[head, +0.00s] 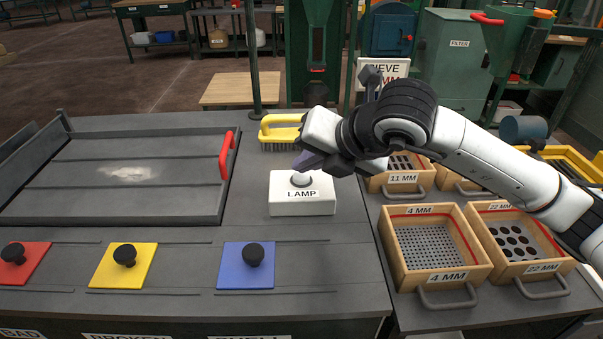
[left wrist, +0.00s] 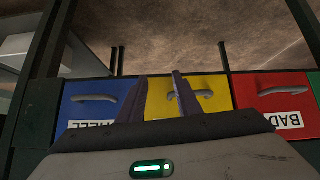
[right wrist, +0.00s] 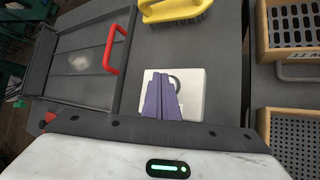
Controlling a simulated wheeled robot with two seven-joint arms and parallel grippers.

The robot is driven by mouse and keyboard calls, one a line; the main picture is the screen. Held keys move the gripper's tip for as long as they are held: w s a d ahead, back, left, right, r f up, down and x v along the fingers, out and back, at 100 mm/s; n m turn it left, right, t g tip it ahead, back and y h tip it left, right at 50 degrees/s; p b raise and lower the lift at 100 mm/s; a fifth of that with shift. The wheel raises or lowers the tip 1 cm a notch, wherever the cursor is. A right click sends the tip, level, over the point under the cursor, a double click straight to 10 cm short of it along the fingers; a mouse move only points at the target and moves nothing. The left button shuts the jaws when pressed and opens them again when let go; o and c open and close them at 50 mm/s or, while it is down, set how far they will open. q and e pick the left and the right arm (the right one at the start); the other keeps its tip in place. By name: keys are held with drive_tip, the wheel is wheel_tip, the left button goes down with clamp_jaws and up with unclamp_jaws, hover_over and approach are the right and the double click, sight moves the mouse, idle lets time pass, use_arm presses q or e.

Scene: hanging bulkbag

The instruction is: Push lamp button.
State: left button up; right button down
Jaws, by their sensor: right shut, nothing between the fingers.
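In the right wrist view the shut fingers (right wrist: 161,98) overlap the white box (right wrist: 192,100) and partly hide the button (right wrist: 176,78). I cannot tell whether they touch it. My left gripper shows only in the left wrist view (left wrist: 160,95), its fingers apart and empty, in front of blue, yellow and red drawer fronts.
A yellow brush (head: 281,130) lies just behind the lamp box. A tray with a red handle (head: 226,155) is to the left. Red, yellow and blue (head: 247,266) plates with black knobs line the front. Wooden sieve boxes (head: 437,252) stand to the right.

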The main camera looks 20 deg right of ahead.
sight(306, 180)
drive_tip(key=shift+f, duration=0.1)
idle(0.6)
drive_tip(key=shift+f+b, duration=0.4)
drive_tip(key=shift+b, duration=0.45)
drive_tip(key=shift+r, duration=0.55)
drive_tip(key=shift+r+p, duration=1.3)
drive_tip(key=shift+r, duration=1.6)
